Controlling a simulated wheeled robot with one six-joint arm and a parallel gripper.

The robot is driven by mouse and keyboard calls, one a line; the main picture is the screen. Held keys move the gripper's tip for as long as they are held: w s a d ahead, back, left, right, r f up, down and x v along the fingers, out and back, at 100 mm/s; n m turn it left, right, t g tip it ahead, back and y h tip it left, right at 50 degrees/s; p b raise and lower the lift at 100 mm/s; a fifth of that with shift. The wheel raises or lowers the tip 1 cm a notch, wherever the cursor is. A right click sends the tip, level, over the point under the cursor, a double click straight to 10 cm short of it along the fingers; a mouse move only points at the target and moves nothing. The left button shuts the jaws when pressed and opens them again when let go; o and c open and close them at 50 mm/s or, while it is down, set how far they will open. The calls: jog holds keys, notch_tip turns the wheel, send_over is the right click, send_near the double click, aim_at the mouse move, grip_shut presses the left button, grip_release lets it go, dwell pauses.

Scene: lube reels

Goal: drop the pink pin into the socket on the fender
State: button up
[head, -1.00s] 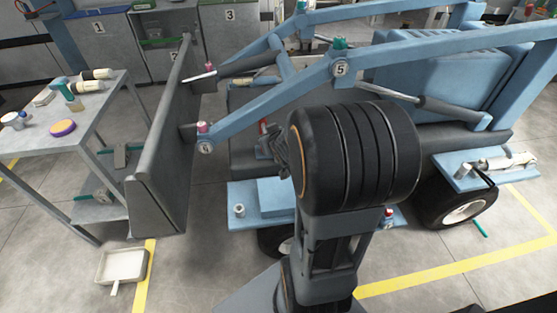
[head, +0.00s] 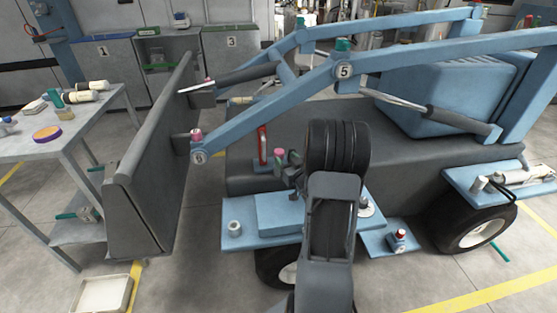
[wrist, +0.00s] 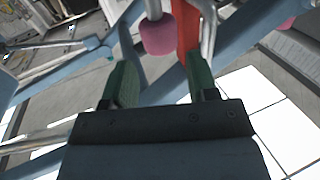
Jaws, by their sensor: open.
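A pink-headed pin (head: 279,153) shows beside my gripper (head: 291,164) in the head view, in front of the dark vehicle side. In the wrist view, a pink head (wrist: 158,36) on a grey shaft lies just beyond the gap between my green fingertips (wrist: 162,82). The fingers are apart, with no visible contact on it. What supports the pin is hidden. The blue fender (head: 265,238) lies below my gripper. A grey cylindrical fitting (head: 235,229) stands at its left end, possibly the socket; its opening is too small to make out.
A red lever (head: 262,147) stands left of the pin. The blue boom (head: 270,105) crosses above, with a pink cap (head: 197,135) at its lower end. A grey trolley (head: 60,145) is at left.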

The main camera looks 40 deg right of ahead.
aim_at(276, 149)
jog(key=shift+w+d+b, duration=0.25)
jog(key=shift+w+b, duration=0.05)
jog(key=shift+w, duration=1.6)
jog(key=shift+w+d+b, duration=0.2)
jog(key=shift+w+b, duration=0.1)
jog(key=shift+w, duration=1.55)
jog(key=shift+c, duration=0.5)
jog(key=c, duration=0.6)
